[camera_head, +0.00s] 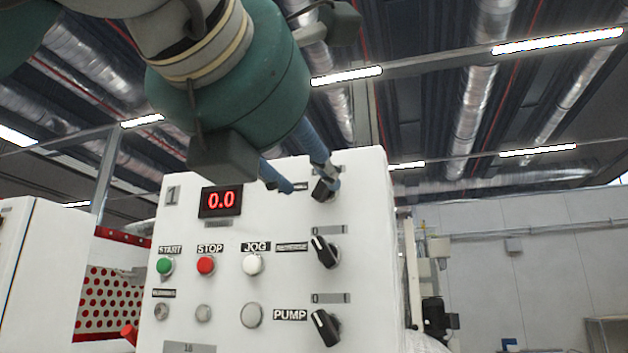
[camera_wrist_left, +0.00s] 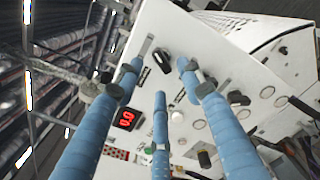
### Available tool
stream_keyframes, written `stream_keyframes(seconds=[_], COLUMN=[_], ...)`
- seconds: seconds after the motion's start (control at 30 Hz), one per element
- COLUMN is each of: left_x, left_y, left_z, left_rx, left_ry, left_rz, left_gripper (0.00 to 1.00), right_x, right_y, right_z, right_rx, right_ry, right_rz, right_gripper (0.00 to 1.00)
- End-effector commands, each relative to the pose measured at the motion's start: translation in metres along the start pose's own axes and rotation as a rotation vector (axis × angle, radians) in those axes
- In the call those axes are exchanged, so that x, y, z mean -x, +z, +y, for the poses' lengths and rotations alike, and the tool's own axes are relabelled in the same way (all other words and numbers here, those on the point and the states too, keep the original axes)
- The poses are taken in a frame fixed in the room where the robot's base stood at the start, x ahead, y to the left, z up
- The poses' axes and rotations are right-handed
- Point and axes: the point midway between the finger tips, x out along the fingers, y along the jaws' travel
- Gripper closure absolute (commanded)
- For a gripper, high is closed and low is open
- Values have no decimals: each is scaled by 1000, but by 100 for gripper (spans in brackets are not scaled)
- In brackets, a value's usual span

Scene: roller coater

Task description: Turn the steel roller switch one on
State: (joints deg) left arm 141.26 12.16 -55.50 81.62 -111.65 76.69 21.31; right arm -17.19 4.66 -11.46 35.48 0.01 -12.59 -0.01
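The white control panel (camera_head: 375,230) carries three black rotary switches in a column on its right side. The top switch (camera_head: 324,190) is partly covered by my left gripper (camera_head: 308,181), whose blue fingers reach its front from above. In the left wrist view, the black knob of the top switch (camera_wrist_left: 162,62) lies between the spread fingertips of the left gripper (camera_wrist_left: 160,76), with nothing held. The middle switch (camera_head: 325,251) and the bottom switch (camera_head: 325,327), labelled PUMP, tilt to the upper left. The upper labels are too small or covered to read. My right gripper is out of view.
A red display (camera_head: 220,201) reads 0.0. Below it are a green START button (camera_head: 165,266), a red STOP button (camera_head: 206,265) and a white JOG button (camera_head: 252,264). A white cabinet (camera_head: 40,265) stands to the left. The space right of the panel is mostly open.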

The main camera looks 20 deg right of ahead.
Motion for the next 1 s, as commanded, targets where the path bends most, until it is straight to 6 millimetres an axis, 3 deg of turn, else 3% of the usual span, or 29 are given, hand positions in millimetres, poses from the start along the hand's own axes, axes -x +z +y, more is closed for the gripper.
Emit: stream_keyframes(seconds=[0.13, 0.33, 1.0], left_x=[32, 57, 62], left_y=[0, 0, -1], left_z=[1, 0, 0], left_rx=[-1, 0, 0], left_ry=[2, 1, 0], left_rz=[-2, 1, 2], left_gripper=[61, 61, 61], right_x=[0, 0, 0], right_y=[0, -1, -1], right_z=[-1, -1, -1], right_rx=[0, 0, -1], right_ry=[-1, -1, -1], right_rz=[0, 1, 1], right_gripper=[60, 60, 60])
